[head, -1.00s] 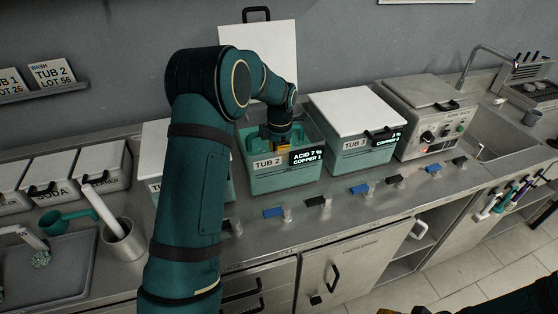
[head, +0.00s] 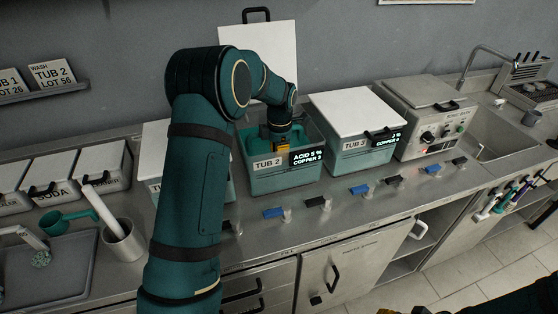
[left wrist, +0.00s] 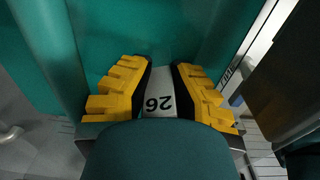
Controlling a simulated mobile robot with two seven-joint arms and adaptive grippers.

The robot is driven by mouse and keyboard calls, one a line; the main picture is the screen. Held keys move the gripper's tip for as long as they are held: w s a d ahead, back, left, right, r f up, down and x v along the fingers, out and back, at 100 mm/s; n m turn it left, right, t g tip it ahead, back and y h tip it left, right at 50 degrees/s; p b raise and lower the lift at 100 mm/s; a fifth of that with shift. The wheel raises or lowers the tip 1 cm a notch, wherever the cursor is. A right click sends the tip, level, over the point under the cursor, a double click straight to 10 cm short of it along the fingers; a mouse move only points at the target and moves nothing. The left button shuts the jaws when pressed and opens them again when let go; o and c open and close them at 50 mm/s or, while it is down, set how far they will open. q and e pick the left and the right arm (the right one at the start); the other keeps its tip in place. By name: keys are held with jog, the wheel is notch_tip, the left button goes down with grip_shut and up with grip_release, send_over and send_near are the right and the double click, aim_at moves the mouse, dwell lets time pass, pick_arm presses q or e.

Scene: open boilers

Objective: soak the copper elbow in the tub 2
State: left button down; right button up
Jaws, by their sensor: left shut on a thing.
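Tub 2 (head: 262,183) is a teal tub with its white lid (head: 258,50) standing upright behind it. My left gripper (head: 283,152) reaches down inside this tub. I cannot make out the copper elbow; the tub wall and my arm hide what is lower down. The tub's display (head: 307,157) reads about acid 5 % and a low copper figure. Only yellow bits of my right gripper (head: 420,310) show at the bottom edge.
Tub 3 (head: 360,156), lid shut, stands just right of tub 2, with a grey machine (head: 430,125) and a sink (head: 497,150) beyond. A shut tub is partly behind my left arm. Blue and black handles line the counter front. A metal cup (head: 124,247) stands left.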

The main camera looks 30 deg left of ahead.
pick_arm(q)
jog(key=shift+r+p, duration=2.9)
jog(key=shift+r, duration=1.25)
jog(key=shift+r+p, duration=1.7)
jog(key=shift+r, duration=2)
